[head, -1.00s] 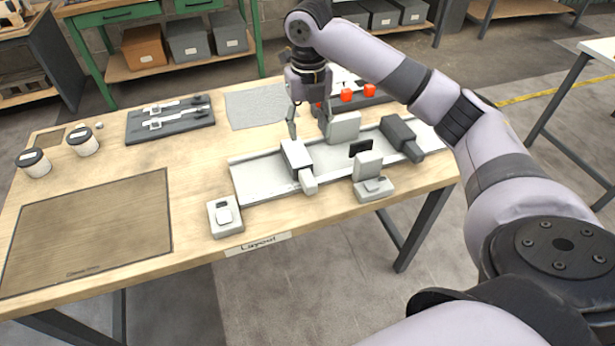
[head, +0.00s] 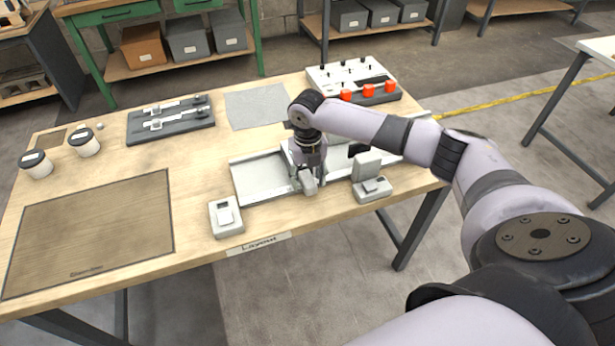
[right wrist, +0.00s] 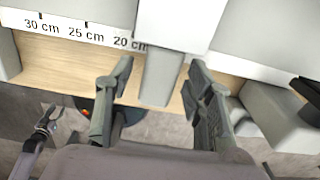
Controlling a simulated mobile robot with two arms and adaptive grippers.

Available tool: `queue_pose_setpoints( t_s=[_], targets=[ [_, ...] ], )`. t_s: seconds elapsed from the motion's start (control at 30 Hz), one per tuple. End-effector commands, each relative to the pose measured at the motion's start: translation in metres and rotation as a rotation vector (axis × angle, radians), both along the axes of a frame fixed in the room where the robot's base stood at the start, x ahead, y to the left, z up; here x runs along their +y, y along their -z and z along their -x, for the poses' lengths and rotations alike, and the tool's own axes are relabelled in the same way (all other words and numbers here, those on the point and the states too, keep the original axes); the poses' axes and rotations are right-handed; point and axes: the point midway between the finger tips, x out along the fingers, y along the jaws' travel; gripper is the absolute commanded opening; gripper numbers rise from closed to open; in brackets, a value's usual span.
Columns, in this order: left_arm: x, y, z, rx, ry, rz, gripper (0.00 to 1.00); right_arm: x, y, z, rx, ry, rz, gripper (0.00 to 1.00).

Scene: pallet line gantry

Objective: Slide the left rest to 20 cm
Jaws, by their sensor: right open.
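The left rest (head: 309,188) is a pale block with a handle jutting towards the front, on the light rail (head: 262,182). My right gripper (head: 307,173) is lowered over it and hides most of its body. In the right wrist view the rest's handle (right wrist: 162,75) lies between the two open fingers of my right gripper (right wrist: 160,66), with gaps visible on both sides. The scale strip (right wrist: 72,32) reads 30, 25 and 20 cm from left to right; the rest's edge is by the 20 cm label. My left gripper (right wrist: 46,122) shows small at lower left there.
A small grey device (head: 226,216) sits at the front left of the rail.

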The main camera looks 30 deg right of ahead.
Motion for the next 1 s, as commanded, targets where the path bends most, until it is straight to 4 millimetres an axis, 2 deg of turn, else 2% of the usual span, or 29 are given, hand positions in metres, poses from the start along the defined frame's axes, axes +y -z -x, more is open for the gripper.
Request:
queue_pose_setpoints(
  t_s=[0.3, 1.0],
  targets=[
    [0.0000, -0.0001, -0.0001, 0.000, 0.001, 0.000, 0.40, 0.0002, 0.0032, 0.0001, 0.000, 0.000, 0.000, 0.48],
    [-0.0003, -0.0002, 0.0000, 0.000, 0.002, 0.000, 0.40, 0.0001, 0.0025, 0.0000, 0.000, 0.000, 0.000, 0.02]
  ],
)
